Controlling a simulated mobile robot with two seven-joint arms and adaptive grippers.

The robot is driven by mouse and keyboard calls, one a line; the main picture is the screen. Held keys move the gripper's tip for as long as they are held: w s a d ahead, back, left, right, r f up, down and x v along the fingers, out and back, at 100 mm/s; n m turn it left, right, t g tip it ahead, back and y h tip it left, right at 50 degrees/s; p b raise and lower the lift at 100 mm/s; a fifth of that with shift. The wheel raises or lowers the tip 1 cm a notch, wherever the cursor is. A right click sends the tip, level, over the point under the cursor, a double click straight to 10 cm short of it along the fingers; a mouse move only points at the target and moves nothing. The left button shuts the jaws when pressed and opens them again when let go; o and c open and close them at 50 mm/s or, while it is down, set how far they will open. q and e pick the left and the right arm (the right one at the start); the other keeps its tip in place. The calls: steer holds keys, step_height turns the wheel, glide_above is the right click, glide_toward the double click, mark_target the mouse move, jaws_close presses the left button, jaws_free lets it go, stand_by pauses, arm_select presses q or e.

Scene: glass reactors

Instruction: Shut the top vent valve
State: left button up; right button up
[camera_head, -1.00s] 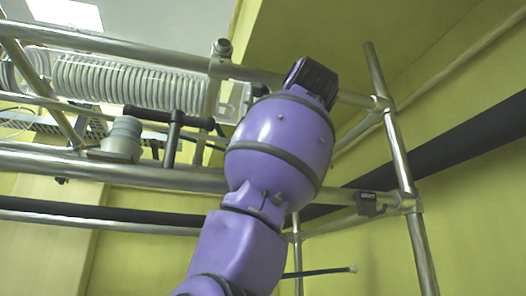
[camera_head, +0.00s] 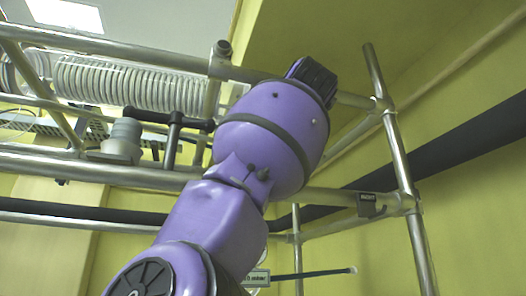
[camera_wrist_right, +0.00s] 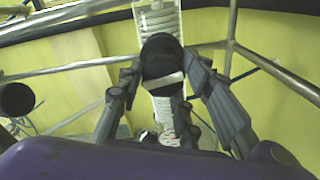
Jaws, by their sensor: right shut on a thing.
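In the wrist view my right gripper (camera_wrist_right: 166,88) has its grey fingers on both sides of a dark rounded piece (camera_wrist_right: 160,58) with a pale band, and is shut on it. This piece appears to be the vent valve's handle; its turn position cannot be read. In the head view my purple right arm reaches up to the rack's upper rail and hides the fingers and what they hold. A black T-shaped handle (camera_head: 174,121) stands left of the arm; I cannot tell whether it belongs to the same valve. My left gripper is not in view.
A coiled glass condenser (camera_head: 130,82) lies along the upper left of the metal rack (camera_head: 100,172). A grey cylindrical fitting (camera_head: 122,139) sits beside the T-handle. Metal posts (camera_head: 400,165) and a thick black pipe (camera_head: 460,142) stand close on the right.

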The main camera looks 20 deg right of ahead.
steer(key=shift+w+a+f+m, duration=0.1)
steer(key=shift+w+f+m, duration=0.05)
steer(key=shift+f+m, duration=0.15)
stand_by(0.4)
steer(key=o, duration=0.9)
steer(key=shift+o, duration=0.9)
steer(key=shift+a+r, duration=0.1)
steer(key=shift+r, duration=0.15)
steer(key=s, duration=1.2)
steer(key=shift+d, duration=0.2)
steer(key=shift+f, duration=0.1)
